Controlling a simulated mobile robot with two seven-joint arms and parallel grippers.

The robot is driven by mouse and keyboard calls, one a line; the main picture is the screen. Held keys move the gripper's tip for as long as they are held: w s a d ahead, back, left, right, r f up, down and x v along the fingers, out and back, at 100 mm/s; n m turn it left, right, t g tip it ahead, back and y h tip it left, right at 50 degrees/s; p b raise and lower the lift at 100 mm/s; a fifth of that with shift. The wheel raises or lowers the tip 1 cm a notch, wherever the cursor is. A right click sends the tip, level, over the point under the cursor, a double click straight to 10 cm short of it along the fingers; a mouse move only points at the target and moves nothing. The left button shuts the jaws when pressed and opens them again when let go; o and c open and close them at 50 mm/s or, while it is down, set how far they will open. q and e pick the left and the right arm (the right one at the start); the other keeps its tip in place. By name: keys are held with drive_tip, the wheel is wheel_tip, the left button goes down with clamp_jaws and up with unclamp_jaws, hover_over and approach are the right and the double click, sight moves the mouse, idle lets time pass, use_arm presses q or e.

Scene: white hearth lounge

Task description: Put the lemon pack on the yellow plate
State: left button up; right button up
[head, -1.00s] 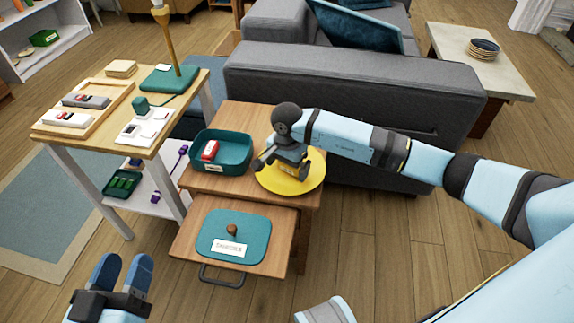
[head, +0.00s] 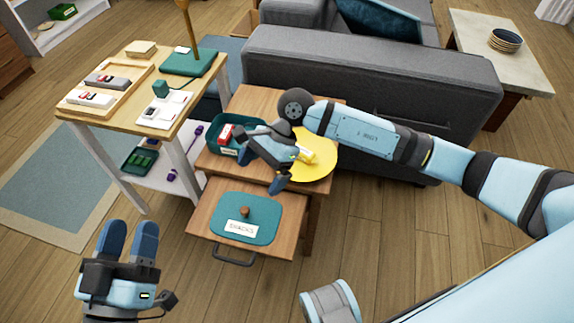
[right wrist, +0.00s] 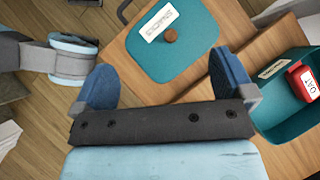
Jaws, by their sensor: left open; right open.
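The yellow plate (head: 322,170) lies on the upper wooden table. A small yellow and white block, which looks like the lemon pack (head: 307,155), rests on it, partly hidden by my right gripper. My right gripper (head: 258,163) is open, above the table between the teal bin and the plate. In the right wrist view its fingers (right wrist: 165,85) are wide apart with nothing between them; the plate is out of that view. My left gripper (head: 131,228) is open and empty at the lower left, away from the tables.
A teal bin (head: 218,149) holds a red pack (head: 226,134), labelled OAT in the right wrist view (right wrist: 304,81). A teal lid marked SNACKS (head: 262,215) lies on the lower pull-out surface. A side table (head: 128,107) with trays stands left; a grey sofa (head: 370,80) stands behind.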

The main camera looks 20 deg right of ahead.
drive_tip(key=s+a+r+m+g+y, duration=0.2)
drive_tip(key=s+a+r+m+y, duration=0.45)
drive_tip(key=s+a+y, duration=0.3)
wheel_tip(320, 180, up, 9)
drive_tip(key=s+m+t+y, duration=0.3)
drive_tip(key=m+t+y, duration=0.35)
drive_tip(key=m, duration=0.45)
drive_tip(key=d+n+t+h, duration=0.3)
drive_tip(key=n+t+h, duration=0.1)
drive_tip(key=n, duration=0.7)
drive_tip(key=d+f+n+t+h, duration=0.1)
drive_tip(key=d+n+t+h, duration=0.2)
drive_tip(key=n, duration=0.9)
drive_tip(key=d+f+n+t+h, duration=0.1)
drive_tip(key=d+n+t+h, duration=0.2)
drive_tip(key=n+t+h, duration=0.4)
drive_tip(key=n+t, duration=0.2)
drive_tip(key=n, duration=0.2)
drive_tip(key=shift+s+d, duration=0.3)
drive_tip(key=shift+n, duration=0.25)
